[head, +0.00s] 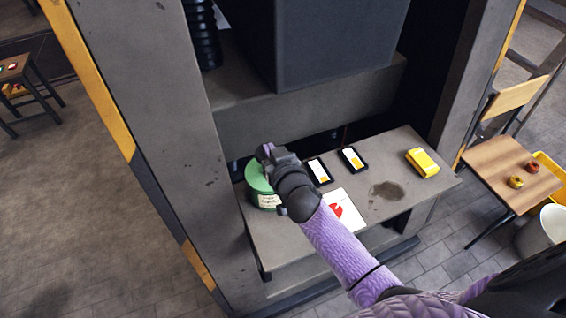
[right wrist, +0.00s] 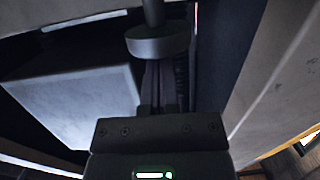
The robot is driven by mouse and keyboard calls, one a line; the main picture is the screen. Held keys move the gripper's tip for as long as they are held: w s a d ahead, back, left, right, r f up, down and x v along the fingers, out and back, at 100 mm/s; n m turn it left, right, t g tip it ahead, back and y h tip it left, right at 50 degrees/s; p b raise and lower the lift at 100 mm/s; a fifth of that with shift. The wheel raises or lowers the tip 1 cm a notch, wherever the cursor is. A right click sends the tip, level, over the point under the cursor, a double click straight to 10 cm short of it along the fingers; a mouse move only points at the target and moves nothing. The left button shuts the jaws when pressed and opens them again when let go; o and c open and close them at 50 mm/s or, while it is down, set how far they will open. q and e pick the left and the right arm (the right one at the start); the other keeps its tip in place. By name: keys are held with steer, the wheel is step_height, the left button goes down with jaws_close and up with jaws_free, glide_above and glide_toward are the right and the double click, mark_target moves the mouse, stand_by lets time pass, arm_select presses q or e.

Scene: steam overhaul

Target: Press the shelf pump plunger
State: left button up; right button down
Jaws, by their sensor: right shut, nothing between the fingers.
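A green round container (head: 257,178) with a pale label stands at the left end of the grey shelf (head: 285,235). I take it for the shelf pump, but its plunger cannot be made out. My right gripper (head: 267,151) is at its upper right side and hides part of its top. I cannot tell whether they touch. In the right wrist view my right gripper (right wrist: 163,75) is shut and empty. A dark round disc on a stem (right wrist: 158,42) shows by the fingertips there; I cannot tell what it belongs to. My left gripper is not in view.
Two dark cards (head: 319,171) (head: 353,159), a white sheet with a red mark (head: 345,211) and a yellow box (head: 422,163) lie on the shelf. A grey post (head: 150,130) stands left. A large dark block (head: 325,40) stands above, behind the shelf.

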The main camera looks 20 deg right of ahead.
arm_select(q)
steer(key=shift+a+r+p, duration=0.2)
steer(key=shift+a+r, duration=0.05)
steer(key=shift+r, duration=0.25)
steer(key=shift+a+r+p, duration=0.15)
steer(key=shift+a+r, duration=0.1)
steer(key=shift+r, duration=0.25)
arm_select(e)
steer(key=v, duration=1)
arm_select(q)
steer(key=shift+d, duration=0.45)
arm_select(e)
steer(key=shift+r, duration=0.1)
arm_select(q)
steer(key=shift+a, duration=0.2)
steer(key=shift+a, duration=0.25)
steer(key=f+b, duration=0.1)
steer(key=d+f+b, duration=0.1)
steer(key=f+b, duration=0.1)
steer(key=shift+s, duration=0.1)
arm_select(e)
steer(key=shift+g, duration=0.3)
steer(key=r, duration=0.4)
steer(key=shift+w+r, duration=0.1)
steer(key=shift+w, duration=0.25)
steer(key=shift+w, duration=0.1)
